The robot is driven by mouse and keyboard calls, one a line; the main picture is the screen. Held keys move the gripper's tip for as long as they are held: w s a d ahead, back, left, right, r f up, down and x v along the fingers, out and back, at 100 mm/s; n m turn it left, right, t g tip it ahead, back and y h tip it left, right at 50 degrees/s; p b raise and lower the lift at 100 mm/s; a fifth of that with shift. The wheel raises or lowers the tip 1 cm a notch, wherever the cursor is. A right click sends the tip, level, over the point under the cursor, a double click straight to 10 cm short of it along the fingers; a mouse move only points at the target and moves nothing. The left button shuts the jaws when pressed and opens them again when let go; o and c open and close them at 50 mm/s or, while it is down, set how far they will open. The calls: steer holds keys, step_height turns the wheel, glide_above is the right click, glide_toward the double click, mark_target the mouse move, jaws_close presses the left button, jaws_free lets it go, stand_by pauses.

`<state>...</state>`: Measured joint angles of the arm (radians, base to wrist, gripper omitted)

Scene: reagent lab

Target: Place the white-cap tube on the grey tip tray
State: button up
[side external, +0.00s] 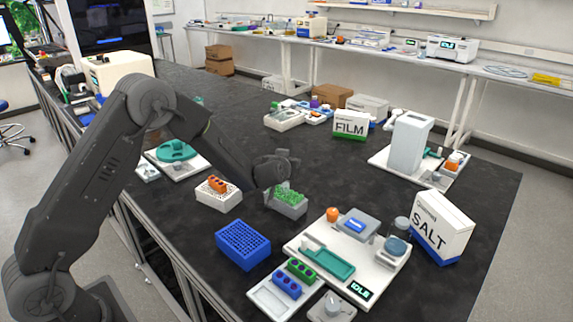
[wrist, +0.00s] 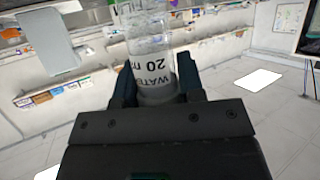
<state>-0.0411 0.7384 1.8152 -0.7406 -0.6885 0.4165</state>
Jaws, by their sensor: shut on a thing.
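My gripper (side external: 283,163) is above and just behind the grey tip tray (side external: 291,211), as the side view shows it. The tray is a grey box filled with green tips and stands on the dark bench. In the wrist view my gripper (wrist: 158,88) is shut on a clear tube (wrist: 150,45) with a white label reading "WATER 20 m…", printed upside down in that picture. The tube's cap is out of that view, so I cannot see its colour. In the side view the tube is hard to make out against my gripper.
A white rack with an orange block (side external: 218,199) stands left of the tray. A blue rack (side external: 243,246) is in front. A white station (side external: 300,247) lies front right, with a SALT box (side external: 440,228) beyond it. Bare bench lies behind the tray.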

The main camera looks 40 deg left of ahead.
steer(key=shift+f, duration=0.1)
steer(key=o, duration=0.9)
